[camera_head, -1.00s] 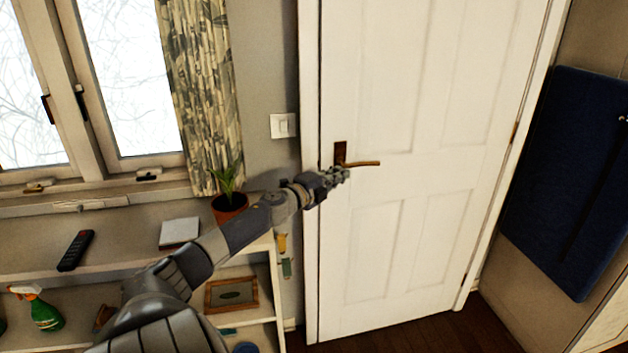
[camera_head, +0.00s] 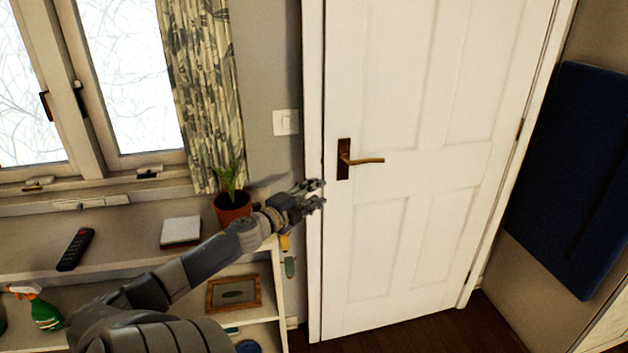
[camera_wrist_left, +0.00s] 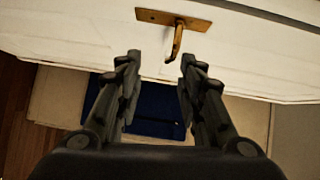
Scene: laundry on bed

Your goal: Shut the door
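The white panelled door (camera_head: 414,220) fills the middle of the head view. It sits in or very close to its frame; I cannot tell whether it is latched. Its brown lever handle (camera_head: 362,160) is at the door's left edge and points right. My left gripper (camera_head: 320,193) is left of and below the handle, by the door's left edge, apart from the handle. In the left wrist view, the left gripper (camera_wrist_left: 160,62) has its two fingers spread with nothing between them, and the handle (camera_wrist_left: 176,38) lies just beyond the fingertips. My right gripper is not in view.
A shelf (camera_head: 120,235) stands at the left with a potted plant (camera_head: 232,205), a remote (camera_head: 76,249) and a spray bottle (camera_head: 42,309). A light switch (camera_head: 286,122) is left of the door. A dark blue panel (camera_head: 572,180) is at the right.

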